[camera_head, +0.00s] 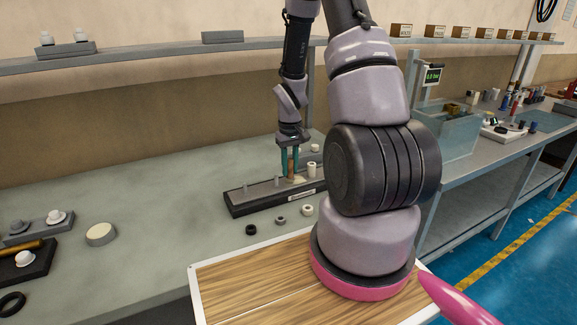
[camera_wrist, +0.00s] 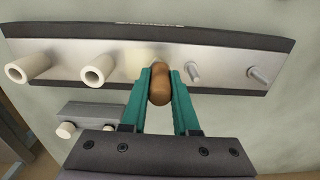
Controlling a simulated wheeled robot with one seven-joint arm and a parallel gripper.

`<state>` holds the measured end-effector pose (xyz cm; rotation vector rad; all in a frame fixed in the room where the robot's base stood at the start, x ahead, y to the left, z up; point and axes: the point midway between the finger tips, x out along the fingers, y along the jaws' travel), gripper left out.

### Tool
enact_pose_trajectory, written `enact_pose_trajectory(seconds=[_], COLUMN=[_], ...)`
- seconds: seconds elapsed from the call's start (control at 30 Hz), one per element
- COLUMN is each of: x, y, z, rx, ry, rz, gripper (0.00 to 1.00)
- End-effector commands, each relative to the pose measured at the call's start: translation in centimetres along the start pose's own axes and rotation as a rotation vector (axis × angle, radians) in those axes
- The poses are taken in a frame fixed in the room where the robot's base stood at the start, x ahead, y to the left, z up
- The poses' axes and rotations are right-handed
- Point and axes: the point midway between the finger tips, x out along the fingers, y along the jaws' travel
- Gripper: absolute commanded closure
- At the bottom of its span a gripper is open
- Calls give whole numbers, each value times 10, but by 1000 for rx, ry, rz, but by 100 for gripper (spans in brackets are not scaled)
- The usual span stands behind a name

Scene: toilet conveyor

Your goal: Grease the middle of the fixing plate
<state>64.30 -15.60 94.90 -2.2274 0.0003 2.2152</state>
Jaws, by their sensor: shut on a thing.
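The fixing plate (camera_head: 262,191) is a long metal strip on a dark base on the bench; it also spans the wrist view (camera_wrist: 225,68). Two bare studs stand at one end, seen at right in the wrist view. Two white sleeves (camera_wrist: 98,70) stand at the other end. A pale yellowish patch (camera_wrist: 143,60) shows near the plate's middle. My gripper (camera_head: 289,163), with teal fingers, points down over the middle. It is shut on a brown-handled tool (camera_wrist: 160,86), likely a brush. Its tip is hidden, so I cannot tell whether it touches the plate.
A black ring (camera_head: 251,230), a grey ring (camera_head: 281,220) and a white ring (camera_head: 307,210) lie before the plate. A round cream dish (camera_head: 101,234) and dark holders with white-capped parts are at left. A shelf (camera_head: 150,60) runs above. The bench between dish and plate is clear.

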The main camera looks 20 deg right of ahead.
Motion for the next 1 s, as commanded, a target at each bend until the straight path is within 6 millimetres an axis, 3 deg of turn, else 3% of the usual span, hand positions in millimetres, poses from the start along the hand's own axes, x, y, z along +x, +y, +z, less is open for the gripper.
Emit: enact_pose_trajectory(seconds=[0.33, 1.0], x=[2, 3], y=[1, -1], z=[16, -12], rx=[0, -1], ry=[0, 0], rz=[0, 0], gripper=[100, 100])
